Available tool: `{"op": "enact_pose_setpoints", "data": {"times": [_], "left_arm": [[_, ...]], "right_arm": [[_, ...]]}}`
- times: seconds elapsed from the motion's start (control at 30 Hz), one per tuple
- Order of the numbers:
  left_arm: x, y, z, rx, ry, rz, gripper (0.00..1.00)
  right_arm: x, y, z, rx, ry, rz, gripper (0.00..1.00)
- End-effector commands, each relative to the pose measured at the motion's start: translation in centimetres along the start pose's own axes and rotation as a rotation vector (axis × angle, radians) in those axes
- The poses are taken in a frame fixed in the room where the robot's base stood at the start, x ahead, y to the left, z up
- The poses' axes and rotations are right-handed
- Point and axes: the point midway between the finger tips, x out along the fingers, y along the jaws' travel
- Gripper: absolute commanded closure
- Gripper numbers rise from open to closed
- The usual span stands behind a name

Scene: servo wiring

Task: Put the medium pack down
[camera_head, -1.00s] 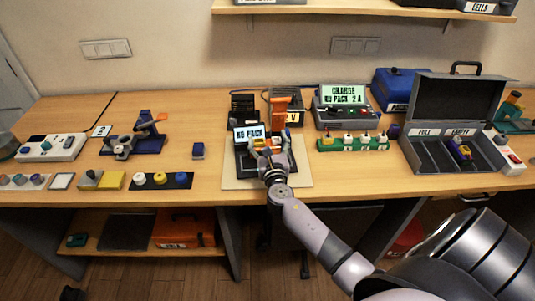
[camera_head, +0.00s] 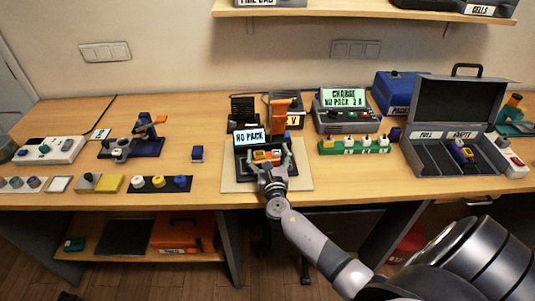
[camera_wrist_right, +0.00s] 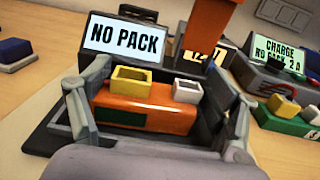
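The medium pack is probably the orange block (camera_wrist_right: 145,108) with a yellow and a white connector on top. It sits in a dark tray in front of a screen (camera_wrist_right: 125,38) reading "NO PACK". In the head view the pack (camera_head: 266,155) shows at the bench middle. My right gripper (camera_head: 271,164) has its fingers spread on either side of the pack. In the wrist view a clear gap shows between the pack and the right-hand finger; the left-hand finger is close to it. Its underside is hidden. My left gripper is not in view.
An orange upright part (camera_head: 281,118) stands just behind the pack. A charger (camera_head: 345,112) reading "CHARGE NO PACK 2 A" and a green connector strip (camera_head: 352,146) are to the right. An open case (camera_head: 460,110) with compartments labelled "FULL" and "EMPTY" stands farther right.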

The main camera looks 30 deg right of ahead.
Motion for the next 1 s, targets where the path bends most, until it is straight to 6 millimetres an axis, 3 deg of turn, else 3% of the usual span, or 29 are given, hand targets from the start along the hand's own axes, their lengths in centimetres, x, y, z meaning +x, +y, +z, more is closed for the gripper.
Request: {"op": "enact_pose_setpoints", "data": {"times": [0.1,0.53,0.77,1.0], "left_arm": [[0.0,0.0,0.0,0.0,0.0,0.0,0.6],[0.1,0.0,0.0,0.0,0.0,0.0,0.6],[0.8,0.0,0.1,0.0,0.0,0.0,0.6],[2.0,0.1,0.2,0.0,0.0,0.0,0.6]], "right_arm": [[0.0,0.0,0.0,0.0,0.0,0.0,0.08],[-0.7,0.0,-0.2,0.0,0.002,0.001,0.08],[-5.0,0.3,0.2,0.003,0.002,0.002,0.08],[-10.9,0.3,0.3,0.002,0.003,0.001,0.08]]}}
